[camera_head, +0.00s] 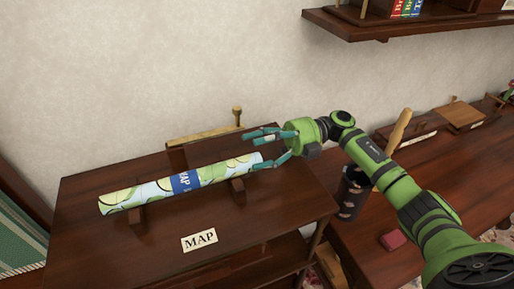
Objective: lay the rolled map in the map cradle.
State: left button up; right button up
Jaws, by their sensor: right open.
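The rolled map (150,192), a pale tube with green patches and a blue band, lies across the two dark wooden supports of the map cradle (137,222) on a dark wooden stand. Its right end passes over the right support and sticks out a little beyond it. My right gripper (256,150) is open, with its teal fingers spread at the map's right end. One finger is above and behind that end, the other just beside it; whether either touches cannot be told. My left gripper is not in view.
A "MAP" label (199,240) lies in front of the cradle. A wooden piece with a gold-coloured bar (205,137) stands behind it. To the right are a dark cylindrical holder (350,200) and a red block (393,240). A wall shelf (400,28) hangs at upper right.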

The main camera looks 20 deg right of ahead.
jog(key=shift+m+t+h, duration=0.3)
jog(key=shift+m+t, duration=0.1)
jog(key=d, duration=0.1)
jog(key=d+f, duration=0.1)
jog(key=d, duration=0.1)
jog(key=d+f, duration=0.1)
jog(key=shift+s+d+f, duration=0.1)
jog(key=shift+d+f, duration=0.1)
jog(key=shift+d, duration=0.15)
jog(key=d, duration=0.7)
jog(key=shift+w+d+r, duration=0.25)
jog(key=shift+w+d, duration=0.1)
jog(key=shift+d+r, duration=0.1)
jog(key=shift+r, duration=0.15)
jog(key=shift+s+a+r+n, duration=0.15)
jog(key=shift+a+r+n, duration=0.05)
jog(key=shift+r+n, duration=0.15)
jog(key=shift+a+r, duration=0.15)
jog(key=shift+a, duration=0.1)
jog(key=shift+d, duration=0.1)
